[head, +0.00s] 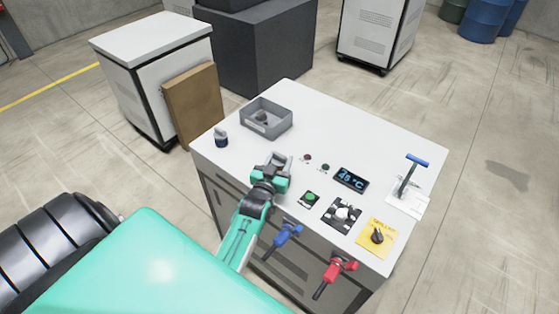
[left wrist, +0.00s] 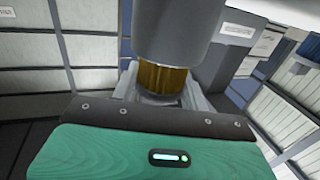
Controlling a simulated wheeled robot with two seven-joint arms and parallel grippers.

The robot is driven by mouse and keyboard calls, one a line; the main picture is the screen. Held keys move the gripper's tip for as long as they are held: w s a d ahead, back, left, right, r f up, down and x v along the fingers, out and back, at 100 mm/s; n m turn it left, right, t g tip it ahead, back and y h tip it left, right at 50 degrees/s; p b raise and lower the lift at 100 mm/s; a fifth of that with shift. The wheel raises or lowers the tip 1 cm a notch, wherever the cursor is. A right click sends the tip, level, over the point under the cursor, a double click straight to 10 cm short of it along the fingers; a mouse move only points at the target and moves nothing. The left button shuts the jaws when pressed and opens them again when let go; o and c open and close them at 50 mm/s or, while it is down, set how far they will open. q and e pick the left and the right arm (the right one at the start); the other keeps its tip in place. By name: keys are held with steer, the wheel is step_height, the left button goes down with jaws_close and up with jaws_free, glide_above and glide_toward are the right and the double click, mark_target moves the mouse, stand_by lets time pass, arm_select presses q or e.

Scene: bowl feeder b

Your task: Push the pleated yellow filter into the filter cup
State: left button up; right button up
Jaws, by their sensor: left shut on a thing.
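The yellow filter (left wrist: 162,78) shows in the left wrist view as a ribbed golden band between the fingers of my left gripper (left wrist: 160,90). The gripper is shut on it. A large smooth grey cylinder (left wrist: 172,30) adjoins the upper end of the band; I cannot tell whether it is the filter cup or is joined to the filter. The filter's lower end is hidden behind the gripper body. In the head view my left gripper (head: 281,163) is over the near left part of the white tabletop, and the filter's yellow cannot be made out there. My right gripper is not in view.
A grey tray (head: 250,122) with a grey part (head: 262,117) stands at the tabletop's back left. A small dark blue and grey container (head: 221,138) stands left of it. Buttons, a temperature display (head: 352,179) and a blue-handled lever (head: 411,176) occupy the right. The back middle is clear.

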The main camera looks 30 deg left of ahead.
arm_select(q)
steer(key=shift+f, duration=1.35)
stand_by(3.9)
steer(key=shift+s+f+p, duration=0.1)
steer(key=shift+f+p, duration=0.25)
steer(key=shift+f, duration=0.05)
stand_by(2.4)
